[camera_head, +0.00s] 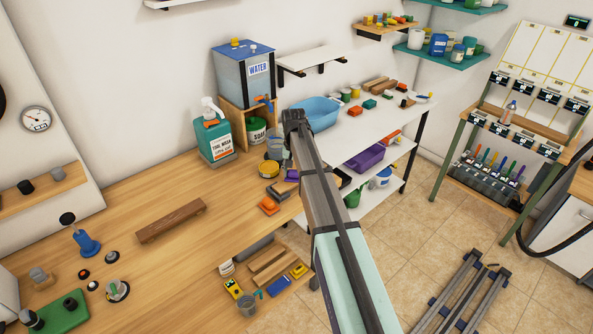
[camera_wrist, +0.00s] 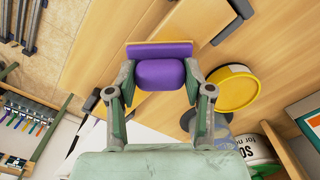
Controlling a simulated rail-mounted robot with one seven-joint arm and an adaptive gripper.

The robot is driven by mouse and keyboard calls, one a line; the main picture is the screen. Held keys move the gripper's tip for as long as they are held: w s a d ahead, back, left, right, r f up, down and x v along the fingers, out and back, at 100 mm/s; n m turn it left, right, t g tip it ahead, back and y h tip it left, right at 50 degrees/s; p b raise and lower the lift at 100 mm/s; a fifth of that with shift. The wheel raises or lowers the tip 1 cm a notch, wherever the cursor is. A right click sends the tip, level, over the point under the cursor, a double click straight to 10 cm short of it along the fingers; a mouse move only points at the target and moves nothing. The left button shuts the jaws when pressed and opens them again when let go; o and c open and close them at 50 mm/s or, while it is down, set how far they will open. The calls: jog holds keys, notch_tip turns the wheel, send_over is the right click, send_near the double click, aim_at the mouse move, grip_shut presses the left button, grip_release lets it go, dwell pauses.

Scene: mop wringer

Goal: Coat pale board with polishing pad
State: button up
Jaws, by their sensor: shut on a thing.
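My gripper (camera_wrist: 161,82) is shut on a purple polishing pad (camera_wrist: 160,70), with one finger on each side of its rounded block. The pad's flat plate lies beyond the fingers, over the wooden bench. A small purple patch, likely the pad, shows beside my arm in the head view (camera_head: 292,174). A round yellow tin (camera_head: 269,169) stands close by; it also shows right of the pad in the wrist view (camera_wrist: 236,91). Pale wooden boards (camera_head: 268,258) lie on a low shelf under the bench edge. I cannot tell whether the pad touches anything.
A dark brown board (camera_head: 171,220) lies on the bench (camera_head: 185,265). An orange block (camera_head: 268,206) is near the bench edge. A soap bucket (camera_head: 256,131), a green jug (camera_head: 212,137) and a water tank (camera_head: 244,80) stand behind. The bench middle is largely clear.

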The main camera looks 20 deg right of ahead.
aim_at(279, 188)
jog(key=shift+s+a, duration=0.55)
jog(key=shift+a, duration=0.55)
jog(key=shift+s+a, duration=0.5)
jog(key=shift+a, duration=0.6)
jog(key=shift+s+a, duration=0.55)
jog(key=shift+a, duration=0.55)
notch_tip(279, 188, up, 7)
jog(key=p, duration=0.4)
